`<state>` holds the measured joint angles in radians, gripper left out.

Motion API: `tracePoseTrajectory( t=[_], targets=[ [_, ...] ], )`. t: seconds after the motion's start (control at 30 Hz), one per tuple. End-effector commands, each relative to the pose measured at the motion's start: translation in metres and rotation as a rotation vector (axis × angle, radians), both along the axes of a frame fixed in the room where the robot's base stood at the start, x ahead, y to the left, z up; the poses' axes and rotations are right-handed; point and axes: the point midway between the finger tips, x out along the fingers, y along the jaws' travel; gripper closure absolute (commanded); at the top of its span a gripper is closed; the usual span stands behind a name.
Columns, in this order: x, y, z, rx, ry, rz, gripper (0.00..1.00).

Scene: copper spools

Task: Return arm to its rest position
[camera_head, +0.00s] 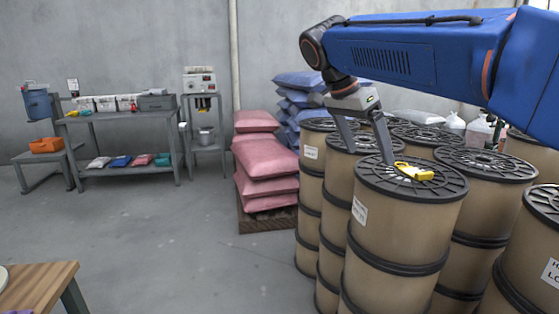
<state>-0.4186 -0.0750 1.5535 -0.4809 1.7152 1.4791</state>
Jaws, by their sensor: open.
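My blue arm (400,55) reaches in from the upper right. My gripper (364,140) hangs from its end with the two grey fingers spread apart and nothing between them. One fingertip is close to the lid of the front spool drum (405,220); I cannot tell whether it touches. A yellow object (414,171) lies on that lid, just right of the right finger. The left finger is over the drum behind it.
Tall brown drums with black lids crowd the right side. Pink sacks (268,165) on a pallet and blue sacks (298,95) stand behind. A workbench (130,114) is at the back left. A wooden table corner (40,283) is front left. The middle floor is clear.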

Motion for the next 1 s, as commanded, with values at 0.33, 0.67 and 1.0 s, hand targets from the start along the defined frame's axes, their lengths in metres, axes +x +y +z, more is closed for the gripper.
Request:
tracePoseTrajectory(
  t=[0.33,0.67,1.0],
  targets=[
    [-0.070,-0.050,-0.059,0.093,0.090,0.329,0.11],
    [-0.150,-0.078,-0.139,0.156,0.105,0.681,0.11],
    [-0.224,-0.086,-0.232,0.146,0.050,0.996,0.11]
  ],
)
